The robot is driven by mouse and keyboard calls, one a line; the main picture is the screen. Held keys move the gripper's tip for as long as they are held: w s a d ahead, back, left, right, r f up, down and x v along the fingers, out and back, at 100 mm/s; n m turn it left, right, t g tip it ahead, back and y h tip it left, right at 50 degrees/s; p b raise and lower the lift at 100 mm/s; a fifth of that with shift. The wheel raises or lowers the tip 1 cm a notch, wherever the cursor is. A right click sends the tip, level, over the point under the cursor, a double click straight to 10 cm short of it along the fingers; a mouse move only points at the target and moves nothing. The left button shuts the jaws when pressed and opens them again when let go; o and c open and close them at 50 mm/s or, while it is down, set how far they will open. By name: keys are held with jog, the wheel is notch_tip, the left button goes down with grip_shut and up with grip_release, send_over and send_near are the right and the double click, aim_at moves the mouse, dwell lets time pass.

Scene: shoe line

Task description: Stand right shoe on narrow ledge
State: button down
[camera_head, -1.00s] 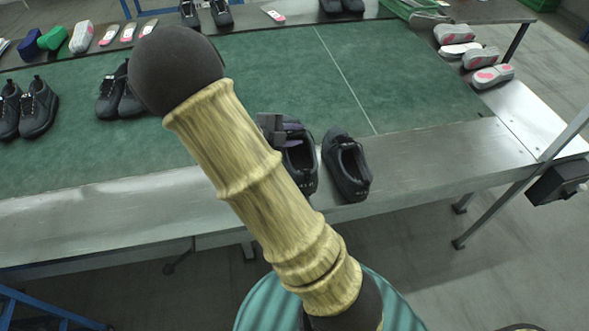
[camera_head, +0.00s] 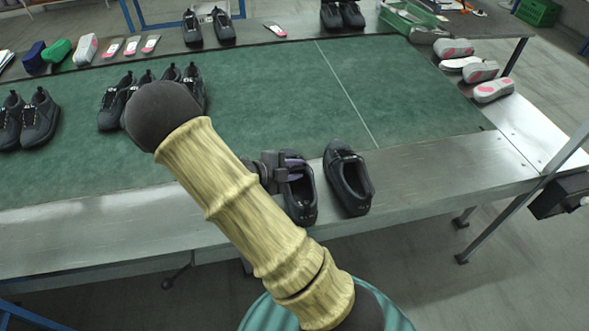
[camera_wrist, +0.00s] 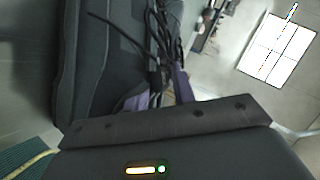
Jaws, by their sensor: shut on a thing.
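My gripper (camera_head: 282,172) is shut on a black shoe (camera_head: 302,205), at the shoe's far, upper part. The shoe's open collar and heel face the near side. It is over the metal ledge (camera_head: 430,168) along the bench's near edge; I cannot tell if its sole touches. A second black shoe (camera_head: 348,180) stands close on its right, heel also near. In the wrist view, dark shoe fabric (camera_wrist: 95,50) and loose laces show by my purple finger pads (camera_wrist: 160,93). The gripper body hides part of the held shoe.
A green mat (camera_head: 300,85) covers the bench behind the ledge, with several black shoes (camera_head: 38,118) at left. Shoes, insoles and colored shoe forms line the back shelf. Pale shoe forms (camera_head: 492,90) lie at right. The right stretch of ledge is clear.

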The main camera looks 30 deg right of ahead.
jog(key=c, duration=1.3)
grip_release()
jog(key=shift+o, duration=0.8)
jog(key=shift+s, duration=0.1)
jog(key=shift+a+f, duration=0.1)
jog(key=shift+f, duration=0.05)
jog(key=w+v, duration=0.1)
jog(key=v, duration=1.1)
jog(key=shift+s, duration=0.4)
